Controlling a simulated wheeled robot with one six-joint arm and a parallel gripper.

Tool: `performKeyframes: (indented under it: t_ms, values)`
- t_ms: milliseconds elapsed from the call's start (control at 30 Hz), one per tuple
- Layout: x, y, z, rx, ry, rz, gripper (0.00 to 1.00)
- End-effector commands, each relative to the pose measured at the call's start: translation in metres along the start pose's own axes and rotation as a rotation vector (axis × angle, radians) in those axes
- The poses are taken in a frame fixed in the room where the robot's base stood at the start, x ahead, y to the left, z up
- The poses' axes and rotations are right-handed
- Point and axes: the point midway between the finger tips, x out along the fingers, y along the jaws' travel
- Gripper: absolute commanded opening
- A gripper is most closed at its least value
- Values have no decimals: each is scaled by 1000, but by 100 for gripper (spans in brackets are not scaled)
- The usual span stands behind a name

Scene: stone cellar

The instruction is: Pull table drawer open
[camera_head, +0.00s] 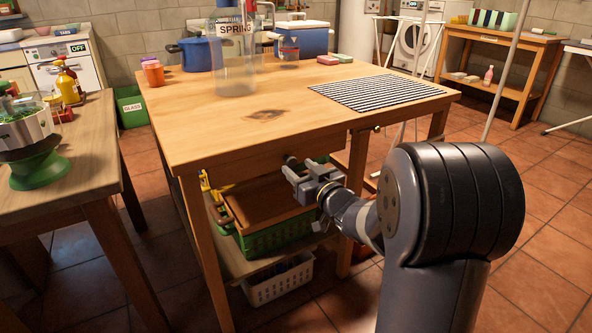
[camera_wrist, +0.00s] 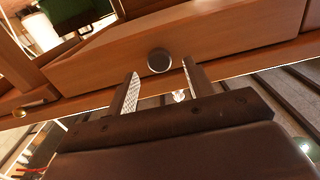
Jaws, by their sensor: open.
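The wooden table (camera_head: 190,125) stands in the middle of the head view. Its drawer (camera_head: 250,163) is in the front side under the top, and its wooden front fills much of the wrist view (camera_wrist: 220,42). A round dark knob (camera_wrist: 159,61) sits on the drawer front; in the head view the knob (camera_head: 291,160) is small, just by my fingertips. My gripper (camera_head: 289,170) is open and empty in front of the drawer. In the wrist view its two fingers (camera_wrist: 160,78) point at the knob, which lies just beyond the fingertips and between them. I cannot tell whether they touch it.
A table leg (camera_head: 358,190) stands just right of my gripper. A second table (camera_head: 95,150) with bottles is at the left.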

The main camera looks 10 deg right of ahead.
Motion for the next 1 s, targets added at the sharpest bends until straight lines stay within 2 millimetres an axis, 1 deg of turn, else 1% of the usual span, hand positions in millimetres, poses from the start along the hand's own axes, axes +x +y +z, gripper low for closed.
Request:
performKeyframes:
  t_ms: [33, 100, 200, 333, 567, 1000]
  values:
    - [8, 0, 2, -1, 1, -2, 50]
    - [15, 0, 2, -1, 0, -1, 50]
    - [22, 0, 1, -1, 0, -1, 50]
    - [26, 0, 0, -1, 0, 0, 50]
    - [26, 0, 0, -1, -1, 0, 49]
    - [25, 0, 0, -1, 0, 0, 13]
